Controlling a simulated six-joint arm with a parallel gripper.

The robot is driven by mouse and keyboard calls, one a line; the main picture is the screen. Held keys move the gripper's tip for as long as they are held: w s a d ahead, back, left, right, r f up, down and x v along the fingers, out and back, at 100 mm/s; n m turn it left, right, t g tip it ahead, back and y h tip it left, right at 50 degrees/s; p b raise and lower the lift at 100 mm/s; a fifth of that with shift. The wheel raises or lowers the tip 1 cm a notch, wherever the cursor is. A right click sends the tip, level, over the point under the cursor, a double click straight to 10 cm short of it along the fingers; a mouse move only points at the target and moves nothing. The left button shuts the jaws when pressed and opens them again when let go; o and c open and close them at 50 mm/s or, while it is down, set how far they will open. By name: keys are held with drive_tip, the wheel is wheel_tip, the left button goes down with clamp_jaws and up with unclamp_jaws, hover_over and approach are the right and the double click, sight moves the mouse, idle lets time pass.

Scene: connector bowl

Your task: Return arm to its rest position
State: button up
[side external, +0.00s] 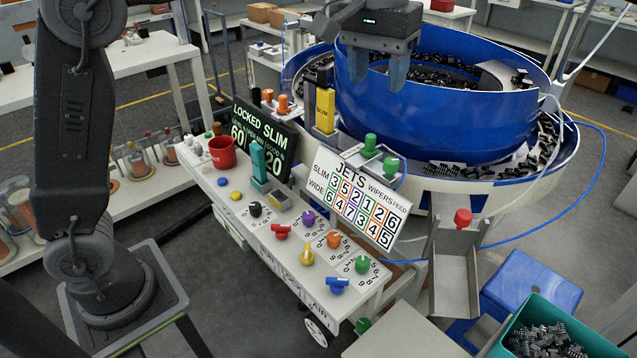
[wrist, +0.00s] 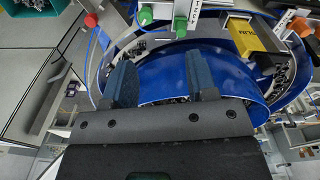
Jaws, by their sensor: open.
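My gripper (side external: 382,72) is raised over the big blue bowl (side external: 440,115), in front of its near wall in the side view. Its two blue-grey fingers are apart with nothing between them. In the wrist view my gripper (wrist: 162,85) also shows its fingers spread, with the blue bowl (wrist: 185,65) beyond them. The bowl holds many small dark connectors (side external: 440,77). My arm rises from its base at the left and passes out of the top of the side view.
A control cart (side external: 290,235) with knobs, a "LOCKED SLIM" screen (side external: 262,138) and a "JETS" board (side external: 356,200) stands before the bowl. A yellow block (side external: 325,110) stands upright close by. A red-knobbed chute (side external: 455,270) and a teal bin (side external: 550,312) of connectors are lower right.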

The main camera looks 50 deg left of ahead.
drive_tip(key=s+a+m+t, duration=0.1)
drive_tip(key=s+a, duration=0.2)
drive_tip(key=s, duration=0.3)
drive_tip(key=s+a+t, duration=0.1)
drive_tip(key=s+a, duration=0.3)
drive_tip(key=s, duration=0.1)
drive_tip(key=s+a+f+m+t, duration=0.1)
drive_tip(key=s+a+f+t, duration=0.1)
drive_tip(key=s+f, duration=0.8)
drive_tip(key=shift+s+a+f+m+t, duration=0.35)
drive_tip(key=shift+s+a, duration=0.35)
drive_tip(key=shift+s, duration=0.25)
